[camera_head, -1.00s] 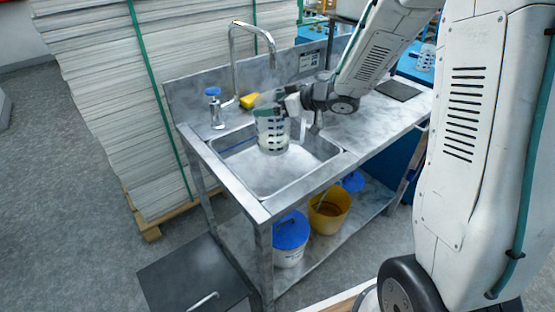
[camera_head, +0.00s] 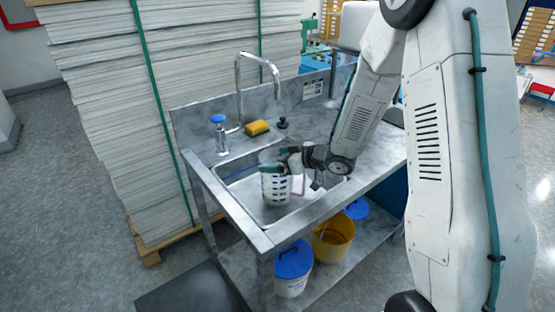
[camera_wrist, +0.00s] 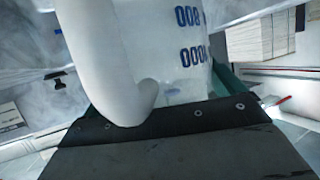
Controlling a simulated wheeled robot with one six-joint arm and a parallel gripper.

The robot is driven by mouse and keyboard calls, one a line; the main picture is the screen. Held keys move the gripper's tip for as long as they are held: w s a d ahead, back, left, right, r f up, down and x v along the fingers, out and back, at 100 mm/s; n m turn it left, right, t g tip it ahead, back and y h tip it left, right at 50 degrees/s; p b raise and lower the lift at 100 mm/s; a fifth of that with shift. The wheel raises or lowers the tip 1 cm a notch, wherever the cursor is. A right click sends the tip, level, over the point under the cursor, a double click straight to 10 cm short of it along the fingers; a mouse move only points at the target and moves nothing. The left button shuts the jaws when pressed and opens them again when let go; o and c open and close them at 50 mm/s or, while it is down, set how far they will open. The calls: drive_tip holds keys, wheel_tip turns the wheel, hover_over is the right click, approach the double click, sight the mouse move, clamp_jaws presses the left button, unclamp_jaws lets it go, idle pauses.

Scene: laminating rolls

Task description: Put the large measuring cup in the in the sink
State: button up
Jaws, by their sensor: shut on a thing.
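The large measuring cup (camera_head: 276,187) is a clear cup with dark markings, upright inside the sink basin in the head view. My gripper (camera_head: 289,160) is shut on the cup near its upper right side. In the wrist view the cup's white handle (camera_wrist: 105,60) and blue printed numbers fill the space just beyond my gripper (camera_wrist: 165,115). The sink (camera_head: 241,203) is a metal basin set in a steel counter, and the cup is within its rim. Whether the cup's base touches the basin floor I cannot tell.
A curved faucet (camera_head: 240,90) stands behind the basin. A blue-topped dispenser (camera_head: 220,135) and a yellow sponge (camera_head: 257,128) sit on the back edge. A black stopper (camera_head: 283,122) is beside the sponge. Buckets (camera_head: 332,238) stand on the shelf below.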

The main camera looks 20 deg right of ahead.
drive_tip(key=o, duration=1.4)
drive_tip(key=shift+f, duration=0.15)
drive_tip(key=shift+c, duration=0.2)
drive_tip(key=shift+d+r, duration=0.1)
drive_tip(key=shift+r, duration=0.15)
drive_tip(key=s+d+r+m+g+h, duration=0.1)
drive_tip(key=s+d+r+m+h, duration=0.5)
drive_tip(key=s+d+r+h, duration=0.75)
drive_tip(key=s+a+r+g+y, duration=0.1)
drive_tip(key=s+a+g, duration=0.1)
drive_tip(key=s, duration=0.6)
drive_tip(key=s+a+r+m+g+y, duration=0.1)
drive_tip(key=s+a+r+g+y, duration=0.1)
drive_tip(key=s+a, duration=0.3)
drive_tip(key=s+a+r+m+g+y, duration=0.1)
drive_tip(key=s+a+g, duration=0.2)
drive_tip(key=s, duration=0.8)
drive_tip(key=shift+s+a+r+g, duration=0.3)
drive_tip(key=shift+s+r+g, duration=0.05)
drive_tip(key=shift+g, duration=0.15)
